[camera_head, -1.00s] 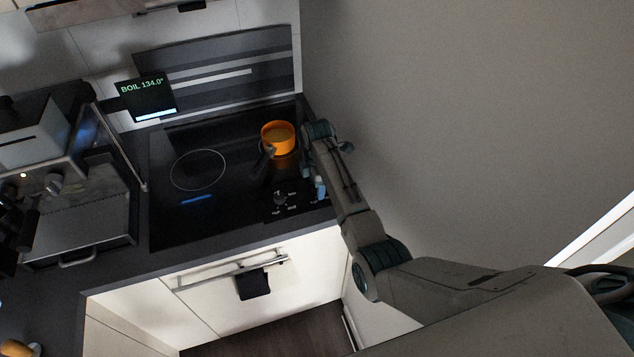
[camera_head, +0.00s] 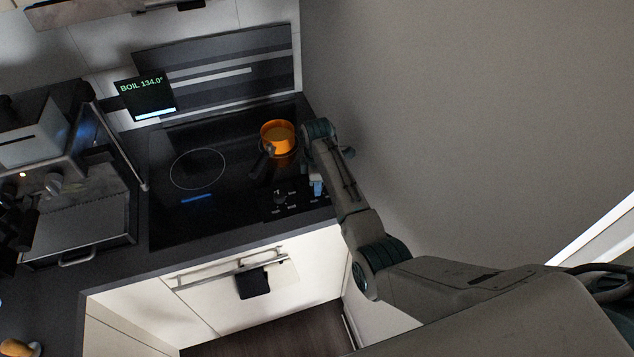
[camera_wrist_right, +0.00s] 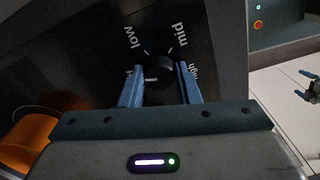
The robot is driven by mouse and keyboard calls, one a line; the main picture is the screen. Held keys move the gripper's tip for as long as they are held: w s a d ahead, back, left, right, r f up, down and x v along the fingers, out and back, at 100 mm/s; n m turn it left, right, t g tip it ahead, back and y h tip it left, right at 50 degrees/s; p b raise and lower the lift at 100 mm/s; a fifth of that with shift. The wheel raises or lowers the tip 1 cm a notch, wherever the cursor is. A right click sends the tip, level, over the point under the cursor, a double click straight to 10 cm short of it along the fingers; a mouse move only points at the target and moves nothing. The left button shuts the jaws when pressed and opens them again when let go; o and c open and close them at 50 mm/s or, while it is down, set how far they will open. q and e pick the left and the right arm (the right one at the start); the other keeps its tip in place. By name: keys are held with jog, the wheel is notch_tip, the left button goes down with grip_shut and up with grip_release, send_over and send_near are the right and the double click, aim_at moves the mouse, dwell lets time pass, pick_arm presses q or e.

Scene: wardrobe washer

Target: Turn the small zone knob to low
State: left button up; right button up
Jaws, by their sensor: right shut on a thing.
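The knob (camera_wrist_right: 157,72) is dark and round in the right wrist view, with "low", "mid" and "high" printed around it. Another label at its lower left is partly hidden by a finger. A short white mark shows at the knob's lower edge, away from "low" and "mid". My right gripper (camera_wrist_right: 160,84) is shut on this knob, one blue finger on each side. In the head view the right gripper (camera_head: 318,187) is at the hob's front right corner, where my arm hides most of the knob.
An orange pot (camera_head: 277,137) stands on the hob (camera_head: 220,205), close to my right forearm. A second knob (camera_head: 280,198) sits left of the gripper. A display (camera_head: 147,97) reads "BOIL 134.0°". A wall is close on the right.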

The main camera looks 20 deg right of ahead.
jog(key=m, duration=0.5)
jog(key=shift+m, duration=0.3)
jog(key=m, duration=0.4)
jog(key=shift+r+m, duration=0.1)
jog(key=shift+m, duration=0.3)
jog(key=shift+w, duration=0.1)
jog(key=o, duration=1)
jog(key=shift+c, duration=0.2)
notch_tip(320, 180, up, 11)
jog(key=b, duration=0.2)
jog(key=shift+b, duration=0.35)
jog(key=shift+f, duration=0.2)
